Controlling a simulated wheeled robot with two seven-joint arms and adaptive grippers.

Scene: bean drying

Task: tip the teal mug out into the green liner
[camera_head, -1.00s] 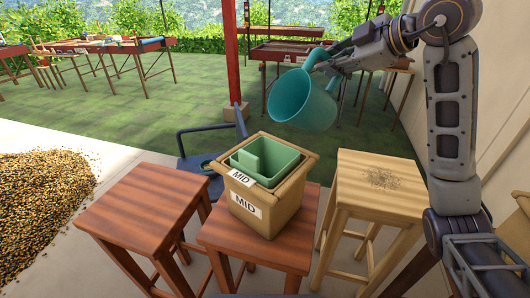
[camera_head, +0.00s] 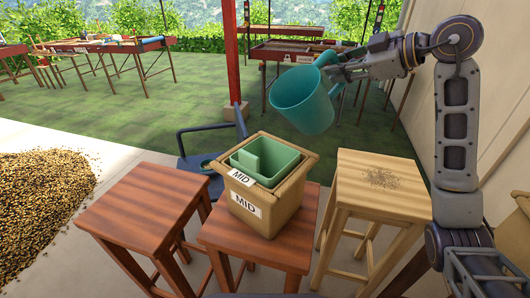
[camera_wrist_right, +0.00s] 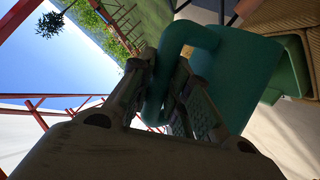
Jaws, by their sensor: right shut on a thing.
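The teal mug (camera_head: 303,100) is held in the air, above and a little right of the green liner, tilted with its mouth toward the upper left. My right gripper (camera_head: 338,70) is shut on its handle. In the right wrist view the fingers (camera_wrist_right: 165,95) close around the handle, and the mug's body (camera_wrist_right: 237,75) shows beyond. The green liner (camera_head: 281,159) sits inside a tan box labelled MID (camera_head: 262,218) on the middle stool. The mug's inside is mostly hidden. My left gripper is not in view.
The box stands on a reddish stool (camera_head: 285,250). Another reddish stool (camera_head: 145,205) is at left, and a pale wooden stool (camera_head: 385,190) with dark specks is at right. A bean pile (camera_head: 40,195) lies on the floor at far left. A blue chair (camera_head: 205,145) and red post (camera_head: 231,60) stand behind.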

